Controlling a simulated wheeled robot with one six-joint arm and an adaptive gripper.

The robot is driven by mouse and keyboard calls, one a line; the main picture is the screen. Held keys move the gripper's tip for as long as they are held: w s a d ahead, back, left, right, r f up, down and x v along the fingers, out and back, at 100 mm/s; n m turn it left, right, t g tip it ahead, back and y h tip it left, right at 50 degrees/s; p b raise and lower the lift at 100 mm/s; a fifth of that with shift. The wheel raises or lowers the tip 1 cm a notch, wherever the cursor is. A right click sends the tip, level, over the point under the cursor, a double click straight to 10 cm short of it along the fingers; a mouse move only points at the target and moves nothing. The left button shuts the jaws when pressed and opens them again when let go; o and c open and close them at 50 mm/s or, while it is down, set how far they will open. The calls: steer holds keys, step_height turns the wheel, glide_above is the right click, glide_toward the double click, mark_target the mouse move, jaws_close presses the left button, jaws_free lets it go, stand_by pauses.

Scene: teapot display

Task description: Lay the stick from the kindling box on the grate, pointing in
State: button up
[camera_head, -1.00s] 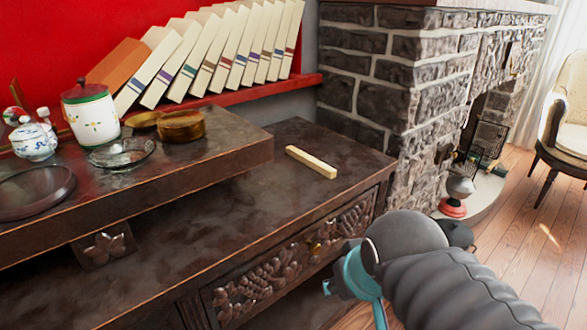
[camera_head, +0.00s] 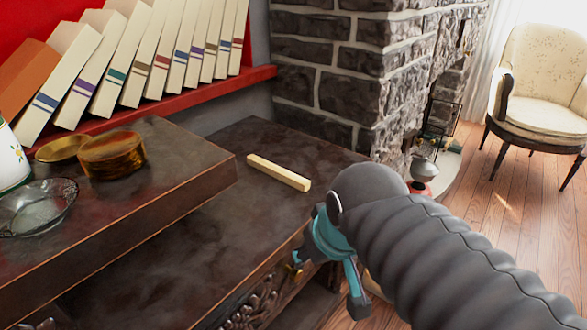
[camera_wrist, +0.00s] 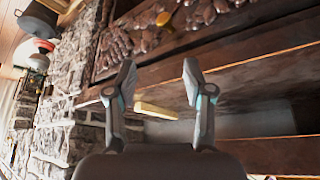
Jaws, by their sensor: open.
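A pale yellow wooden stick (camera_head: 279,173) lies flat on the dark cabinet top, not in a box. In the wrist view the stick (camera_wrist: 155,110) shows beyond my fingers, between them in the picture. My gripper (camera_head: 327,285) is open and empty at the cabinet's front edge, nearer the camera than the stick and apart from it. Both fingertips show spread in the wrist view (camera_wrist: 158,78). A dark mesh-like metal piece, perhaps part of the grate, stands small in the fireplace opening (camera_head: 443,118). I cannot make out a kindling box.
The stone fireplace (camera_head: 345,75) rises behind the cabinet. A raised shelf (camera_head: 175,190) at left holds a brown round box (camera_head: 112,155) and a glass dish (camera_head: 37,207). Books (camera_head: 145,60) lean behind. An armchair (camera_head: 540,80) stands at right. The wooden floor (camera_head: 500,230) is open.

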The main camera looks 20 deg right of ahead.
steer(key=w+r+n+g+y+b, duration=0.1)
steer(key=w+r+n, duration=0.2)
steer(key=w+r, duration=0.65)
steer(key=n+y+b, duration=0.1)
steer(key=n+b, duration=0.1)
steer(key=n, duration=0.1)
glide_toward(277, 168)
steer(key=w+f, duration=0.1)
steer(key=w+a+f, duration=0.1)
steer(key=f, duration=0.1)
steer(key=shift+g, duration=0.4)
steer(key=shift+b+x, duration=0.3)
steer(key=shift+x, duration=2.35)
steer(key=shift+s+d+f, duration=0.1)
steer(key=shift+s+d, duration=0.05)
steer(key=shift+s, duration=0.05)
jaws_close()
